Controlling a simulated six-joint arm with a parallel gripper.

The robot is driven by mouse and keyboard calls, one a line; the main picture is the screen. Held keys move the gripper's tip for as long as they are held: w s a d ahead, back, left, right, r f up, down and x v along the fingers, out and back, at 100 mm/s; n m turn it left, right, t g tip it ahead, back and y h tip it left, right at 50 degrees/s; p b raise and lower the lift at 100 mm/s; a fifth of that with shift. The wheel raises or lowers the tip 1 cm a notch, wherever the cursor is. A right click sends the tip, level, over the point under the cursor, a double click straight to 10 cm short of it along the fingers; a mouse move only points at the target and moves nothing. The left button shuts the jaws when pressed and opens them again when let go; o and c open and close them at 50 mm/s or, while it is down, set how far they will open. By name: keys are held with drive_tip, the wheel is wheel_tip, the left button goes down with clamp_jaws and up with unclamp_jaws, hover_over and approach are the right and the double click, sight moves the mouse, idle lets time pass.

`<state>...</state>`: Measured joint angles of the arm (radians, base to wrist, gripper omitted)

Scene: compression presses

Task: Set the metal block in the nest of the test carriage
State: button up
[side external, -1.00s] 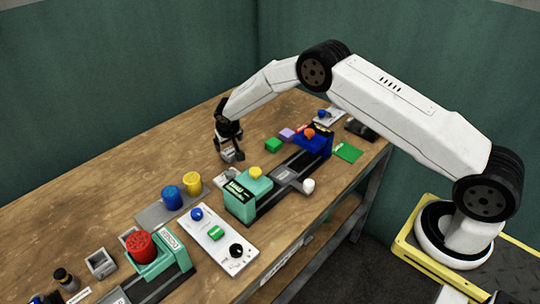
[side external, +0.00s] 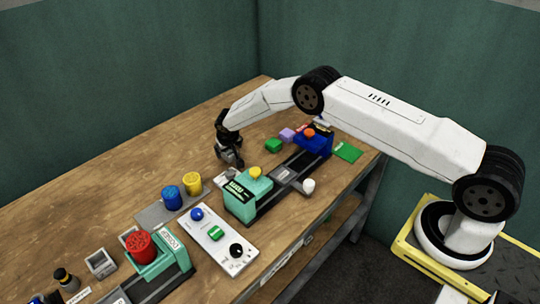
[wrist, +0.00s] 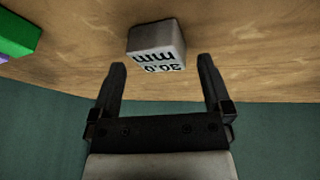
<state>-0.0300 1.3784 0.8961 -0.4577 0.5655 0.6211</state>
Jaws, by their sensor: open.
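The metal block (wrist: 157,45) is a pale grey cube marked "30.0 mm". In the wrist view it sits on the wooden bench, just beyond the tips of my gripper (wrist: 160,68), roughly between the two fingers and apart from both. In the side view my gripper (side external: 230,160) is low over the bench, fingers open; the block is hard to make out there. The test carriage (side external: 287,174) is a grey slide on a dark rail between the mint-green press (side external: 248,196) and the blue unit (side external: 314,144). A white knob (side external: 308,185) is beside it. Its nest is too small to judge.
A green block (side external: 273,145) and a purple block (side external: 287,134) lie right of my gripper. Blue (side external: 172,198) and yellow (side external: 193,184) cylinders, a button panel (side external: 220,238) and a red-topped press (side external: 142,247) stand in front. The bench's back left is clear.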

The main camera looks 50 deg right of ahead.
drive_tip(key=shift+x, duration=0.85)
clamp_jaws()
